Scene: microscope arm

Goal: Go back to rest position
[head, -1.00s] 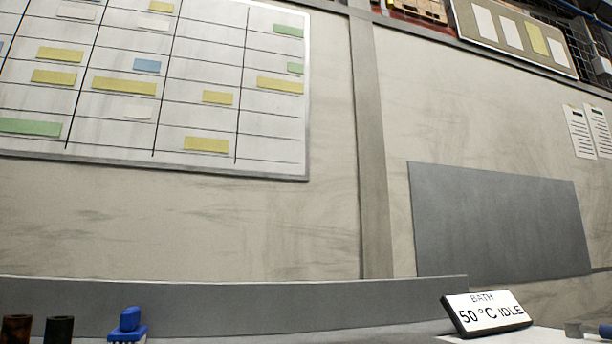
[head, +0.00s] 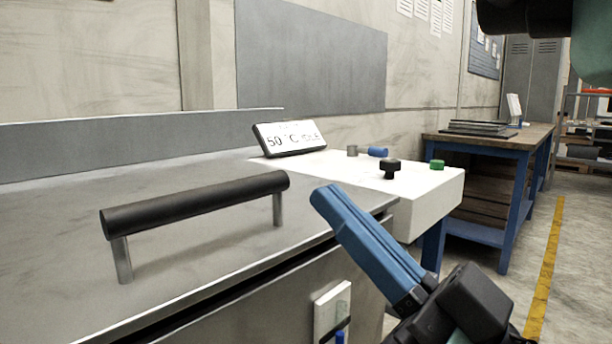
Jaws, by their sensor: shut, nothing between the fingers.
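My gripper (head: 322,193) shows at the lower middle right of the head view. It has blue fingers on a black body, pointing up and to the left. The fingers lie together, shut, with nothing held. They are in front of the right edge of the grey bench top, apart from the black handle to their left. A dark part of my arm shows at the top right corner.
A black bar handle (head: 195,205) stands on two metal posts on the grey top (head: 60,210). A sign reading 50 °C IDLE (head: 288,138) and a white unit with knobs (head: 432,190) are behind. A blue-legged workbench (head: 490,140) stands right, beside open floor.

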